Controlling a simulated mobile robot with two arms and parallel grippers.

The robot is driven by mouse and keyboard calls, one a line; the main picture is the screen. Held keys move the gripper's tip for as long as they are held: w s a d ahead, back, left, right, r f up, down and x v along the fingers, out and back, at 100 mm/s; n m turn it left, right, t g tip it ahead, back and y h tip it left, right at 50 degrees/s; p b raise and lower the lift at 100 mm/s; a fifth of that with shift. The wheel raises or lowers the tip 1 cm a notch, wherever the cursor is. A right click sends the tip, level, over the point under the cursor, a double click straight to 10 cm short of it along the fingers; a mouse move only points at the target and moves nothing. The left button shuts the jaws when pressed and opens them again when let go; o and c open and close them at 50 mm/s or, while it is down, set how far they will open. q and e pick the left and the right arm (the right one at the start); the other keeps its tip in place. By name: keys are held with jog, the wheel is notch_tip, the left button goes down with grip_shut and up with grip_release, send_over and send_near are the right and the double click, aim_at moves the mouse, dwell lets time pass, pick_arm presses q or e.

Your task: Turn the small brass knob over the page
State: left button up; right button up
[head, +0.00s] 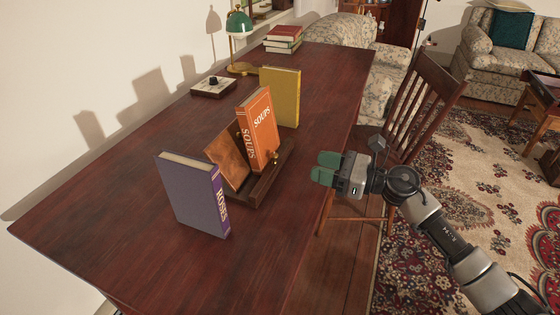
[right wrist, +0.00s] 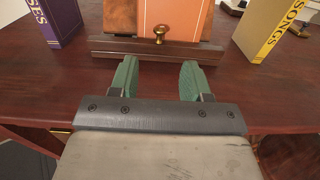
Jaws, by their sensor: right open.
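The small brass knob (head: 275,158) is on the front of a wooden book stand (head: 262,189) on the desk. In the right wrist view the knob (right wrist: 159,33) stands at the ledge, in front of the lower part of the orange SOUPS book (head: 258,128). The orange book leans upright on the stand. My right gripper (head: 321,167) is at the desk's right edge, pointing at the stand. Its green fingers (right wrist: 158,72) are apart with nothing between them, short of the knob and roughly lined up with it. My left gripper does not show.
A purple ROSES book (head: 190,193) stands left of the stand and a yellow SONGS book (head: 281,96) right of it. Farther back are a small box with a dark knob (head: 213,86), a green lamp (head: 239,25) and stacked books (head: 283,39). A chair (head: 415,105) stands beside the desk.

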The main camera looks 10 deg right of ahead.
aim_at(267, 150)
jog(key=x, duration=1)
jog(key=shift+w+a+p, duration=0.15)
jog(key=shift+a+p, duration=0.05)
jog(key=shift+p, duration=0.15)
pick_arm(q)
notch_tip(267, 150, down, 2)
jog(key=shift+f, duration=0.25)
pick_arm(e)
grip_shut()
jog(key=m+t+h+p, duration=0.1)
jog(key=p, duration=0.2)
jog(key=shift+r+m+t+h+p, duration=0.1)
jog(key=shift+m+t+h+p, duration=0.2)
jog(key=shift+t+p, duration=0.1)
jog(key=m+t+h+p, duration=0.1)
jog(key=p, duration=0.1)
jog(key=shift+a+p, duration=0.1)
jog(key=shift+p, duration=0.3)
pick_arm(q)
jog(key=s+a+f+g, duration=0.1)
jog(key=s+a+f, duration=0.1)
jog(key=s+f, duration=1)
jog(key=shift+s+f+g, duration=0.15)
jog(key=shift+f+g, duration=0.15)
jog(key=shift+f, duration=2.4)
pick_arm(e)
jog(key=shift+t+h, duration=0.3)
